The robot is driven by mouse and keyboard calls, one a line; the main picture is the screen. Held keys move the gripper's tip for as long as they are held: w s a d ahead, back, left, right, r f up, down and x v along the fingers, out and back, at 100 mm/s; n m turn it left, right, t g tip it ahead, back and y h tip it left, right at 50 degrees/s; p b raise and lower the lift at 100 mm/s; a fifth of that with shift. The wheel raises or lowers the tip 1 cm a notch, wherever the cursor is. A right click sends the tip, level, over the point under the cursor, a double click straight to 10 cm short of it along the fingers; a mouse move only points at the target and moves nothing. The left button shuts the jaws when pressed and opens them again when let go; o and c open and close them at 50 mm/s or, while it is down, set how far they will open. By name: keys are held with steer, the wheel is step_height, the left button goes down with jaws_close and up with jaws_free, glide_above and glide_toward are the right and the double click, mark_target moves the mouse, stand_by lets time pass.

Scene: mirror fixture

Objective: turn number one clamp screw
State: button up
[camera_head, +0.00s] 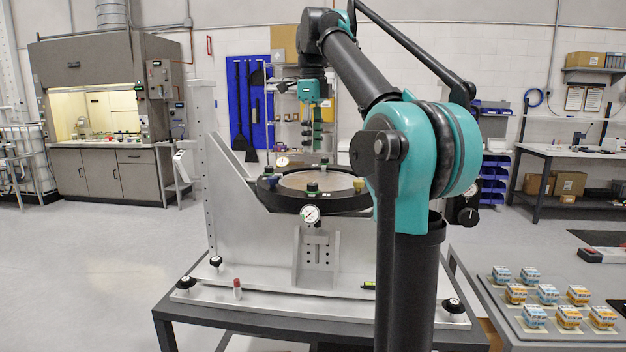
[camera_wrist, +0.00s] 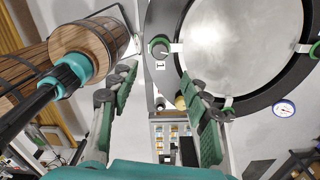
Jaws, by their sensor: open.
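In the wrist view, the number one clamp screw (camera_wrist: 159,47) is a round grey and green knob at the left edge of the black mirror ring. A small label reading "1" (camera_wrist: 160,65) sits beside it. My gripper (camera_wrist: 160,78) is open and empty, with green-padded fingers spread to either side below the knob in the picture; neither visibly touches it. In the head view, my gripper (camera_head: 314,118) points down above the round mirror (camera_head: 318,181). Which knob there is number one cannot be read.
Other clamp knobs (camera_wrist: 229,110) (camera_wrist: 315,50) stand around the ring. A dial gauge (camera_head: 310,215) is on its front. A red-capped tube (camera_head: 237,289) stands on the base plate (camera_head: 330,312). Small patterned blocks (camera_head: 548,294) fill a side table at right.

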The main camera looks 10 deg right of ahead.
mark_target(312, 183)
step_height(312, 183, down, 10)
steer(key=shift+f, duration=0.1)
stand_by(0.4)
jaws_close()
